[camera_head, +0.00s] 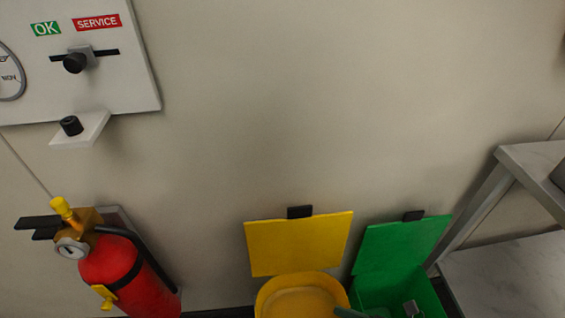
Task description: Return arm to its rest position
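Neither of my grippers can be made out in the head view, and no arm comes in from the left or right. Small grey parts show at the bottom edge, in front of and inside the green bin (398,246). They are cut off by the frame, and I cannot tell what they are.
A yellow bin (298,246) stands beside the green bin, both lids up. A red fire extinguisher (112,264) is at the lower left. A white panel (126,85) with a slider and small shelf (84,132) is on the wall. A metal shelf unit (515,275) stands right.

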